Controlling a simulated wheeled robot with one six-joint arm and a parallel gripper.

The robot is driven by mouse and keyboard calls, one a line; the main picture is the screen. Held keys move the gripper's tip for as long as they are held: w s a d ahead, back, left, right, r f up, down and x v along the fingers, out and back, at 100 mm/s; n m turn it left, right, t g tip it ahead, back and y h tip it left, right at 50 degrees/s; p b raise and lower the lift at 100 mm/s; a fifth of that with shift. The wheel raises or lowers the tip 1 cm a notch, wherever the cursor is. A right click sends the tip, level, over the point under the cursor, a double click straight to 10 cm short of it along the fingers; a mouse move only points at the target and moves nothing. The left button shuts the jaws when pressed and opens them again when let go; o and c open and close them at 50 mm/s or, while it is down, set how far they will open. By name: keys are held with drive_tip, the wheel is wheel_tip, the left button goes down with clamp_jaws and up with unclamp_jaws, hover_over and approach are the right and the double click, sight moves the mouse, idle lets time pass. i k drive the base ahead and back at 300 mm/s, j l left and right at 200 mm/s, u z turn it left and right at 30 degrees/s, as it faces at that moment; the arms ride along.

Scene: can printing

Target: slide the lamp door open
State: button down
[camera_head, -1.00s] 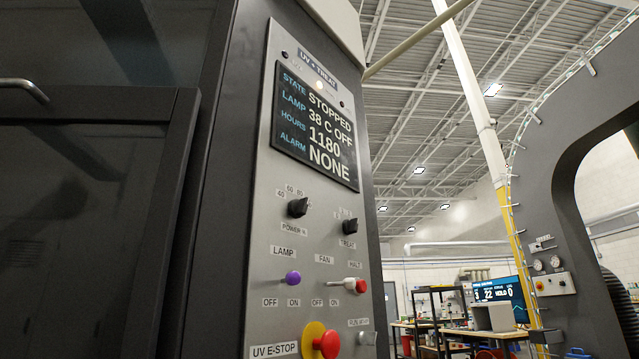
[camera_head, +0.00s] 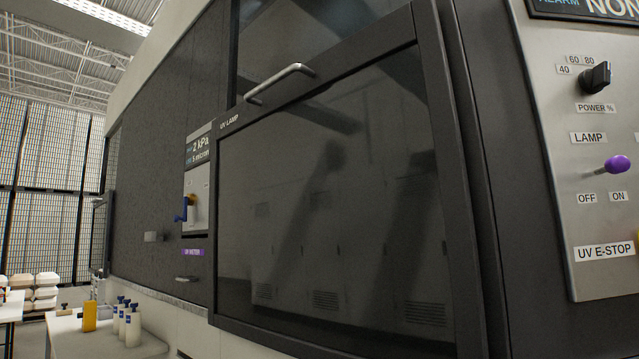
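The lamp door (camera_head: 340,190) is a dark glazed panel in a black frame, labelled UV LAMP at its upper left. It fills the middle of the view and appears closed over the lower opening. Its silver bar handle (camera_head: 279,83) is fixed to the top rail, left of the middle. Another dark glass area (camera_head: 300,35) shows above the door. My gripper is not in view, and nothing is seen touching the handle.
Right of the door is the control panel (camera_head: 590,150) with a black power knob and a purple lamp switch. Left of it are a gauge box (camera_head: 197,170) with a blue-handled valve and a small handle (camera_head: 187,279). A bench (camera_head: 75,335) with several bottles stands at lower left.

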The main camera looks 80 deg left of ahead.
sight(341, 225)
drive_tip(key=k+l+u, duration=0.1)
drive_tip(key=u, duration=2)
